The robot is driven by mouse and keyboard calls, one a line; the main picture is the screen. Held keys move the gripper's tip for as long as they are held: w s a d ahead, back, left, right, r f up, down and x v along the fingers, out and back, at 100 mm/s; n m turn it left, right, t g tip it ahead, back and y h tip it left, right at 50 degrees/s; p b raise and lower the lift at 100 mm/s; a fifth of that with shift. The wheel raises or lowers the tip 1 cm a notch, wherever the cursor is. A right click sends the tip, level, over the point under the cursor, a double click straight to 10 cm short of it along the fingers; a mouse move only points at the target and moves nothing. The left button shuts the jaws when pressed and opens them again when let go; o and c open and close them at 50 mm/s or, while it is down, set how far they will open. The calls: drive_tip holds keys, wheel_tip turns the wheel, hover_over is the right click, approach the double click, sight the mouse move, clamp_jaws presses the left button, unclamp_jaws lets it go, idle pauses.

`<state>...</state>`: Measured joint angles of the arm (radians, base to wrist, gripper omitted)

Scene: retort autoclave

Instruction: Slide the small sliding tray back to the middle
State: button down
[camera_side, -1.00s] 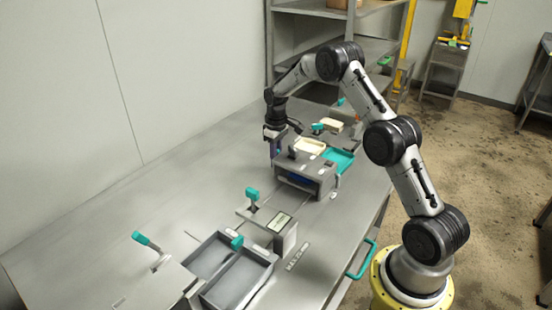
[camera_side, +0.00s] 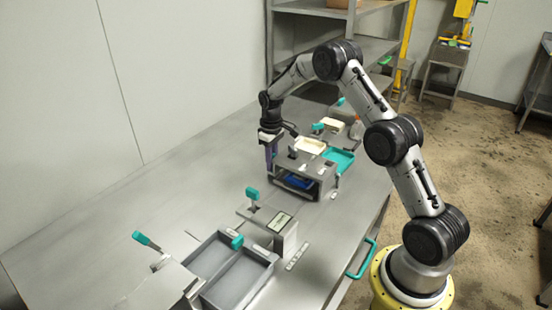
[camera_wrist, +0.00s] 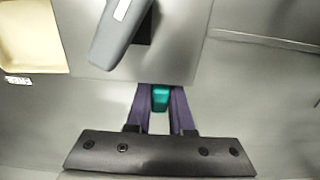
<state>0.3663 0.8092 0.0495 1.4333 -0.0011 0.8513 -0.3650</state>
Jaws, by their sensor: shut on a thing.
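In the wrist view my gripper (camera_wrist: 160,112) is shut on a teal knob (camera_wrist: 160,97) at the near edge of a grey housing. In the side view my gripper (camera_side: 269,153) is at the left side of the grey housing (camera_side: 322,172), pointing down; the held knob cannot be made out there. A blue tray (camera_side: 299,182) shows inside the housing's open front. On top are a cream tray (camera_side: 310,146) and a teal tray (camera_side: 339,156). I cannot tell for sure which is the small sliding tray.
Two grey bins (camera_side: 238,279) sit at the front of the steel table (camera_side: 110,225). The table's left part is clear.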

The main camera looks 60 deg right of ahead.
drive_tip(key=a, duration=1)
drive_tip(key=shift+r, duration=0.1)
drive_tip(key=c, duration=0.8)
unclamp_jaws()
wheel_tip(320, 180, up, 14)
